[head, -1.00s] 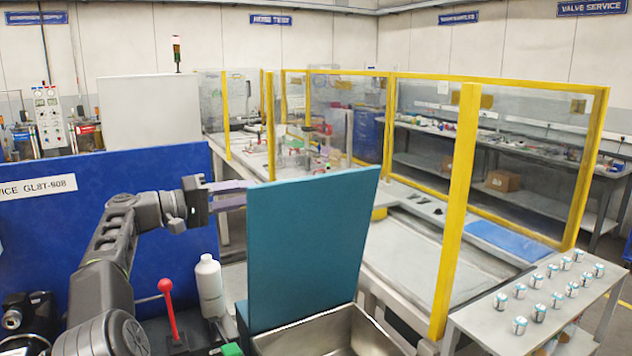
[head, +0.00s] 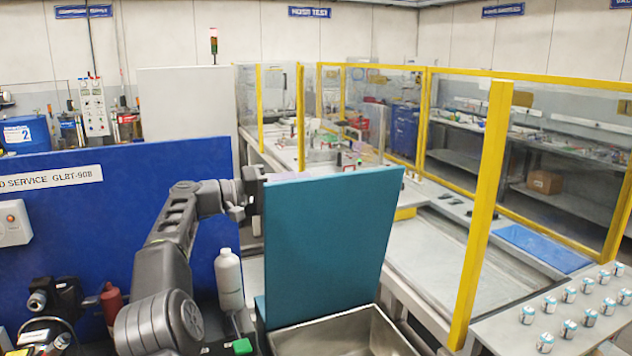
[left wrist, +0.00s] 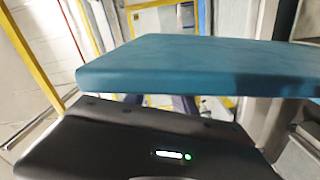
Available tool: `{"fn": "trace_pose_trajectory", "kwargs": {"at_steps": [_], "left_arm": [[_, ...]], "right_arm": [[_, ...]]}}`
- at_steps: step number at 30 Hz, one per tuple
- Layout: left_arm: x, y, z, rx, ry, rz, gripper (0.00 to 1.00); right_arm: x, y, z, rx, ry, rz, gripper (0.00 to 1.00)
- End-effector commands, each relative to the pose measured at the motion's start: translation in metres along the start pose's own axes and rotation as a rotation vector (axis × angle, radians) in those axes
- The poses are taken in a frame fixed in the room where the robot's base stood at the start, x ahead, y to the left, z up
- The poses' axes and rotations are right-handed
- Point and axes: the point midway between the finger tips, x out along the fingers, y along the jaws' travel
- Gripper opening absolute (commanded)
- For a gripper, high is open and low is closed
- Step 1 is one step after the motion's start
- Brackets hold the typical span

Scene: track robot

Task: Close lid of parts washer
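The parts washer's teal lid (head: 330,240) stands raised, nearly upright, at the back of its steel basin (head: 350,332), in the middle of the head view. My left gripper (head: 278,178) is at the lid's upper left corner, with its fingers mostly hidden behind the lid. In the left wrist view the lid (left wrist: 200,65) crosses the picture just beyond the dark gripper body, and the fingers show only partly below it. I cannot tell whether gripper and lid touch, or how far the fingers are apart. My right gripper is not in view.
A white bottle (head: 229,280) stands left of the lid, by my left arm. A blue panel (head: 110,215) is behind the arm. Yellow-framed clear guards (head: 483,210) stand behind and right. A bench with several small cans (head: 569,328) is at the lower right.

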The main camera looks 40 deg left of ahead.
Motion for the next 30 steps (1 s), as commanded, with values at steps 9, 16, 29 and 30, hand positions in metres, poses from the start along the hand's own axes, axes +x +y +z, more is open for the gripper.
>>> {"fn": "trace_pose_trajectory", "kwargs": {"at_steps": [9, 16, 29, 30], "left_arm": [[0.042, 0.001, -0.001, -0.002, -0.001, 0.000, 0.33], [0.045, -0.001, 0.000, -0.001, 0.000, -0.001, 0.33], [0.045, -0.001, 0.000, -0.001, 0.000, -0.001, 0.05], [0.045, -0.001, 0.000, -0.001, 0.000, -0.001, 0.01]], "right_arm": [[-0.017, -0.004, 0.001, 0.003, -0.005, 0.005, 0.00], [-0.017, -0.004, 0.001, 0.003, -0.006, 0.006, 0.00], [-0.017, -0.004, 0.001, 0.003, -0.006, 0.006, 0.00], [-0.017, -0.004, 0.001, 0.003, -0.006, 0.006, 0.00]]}}
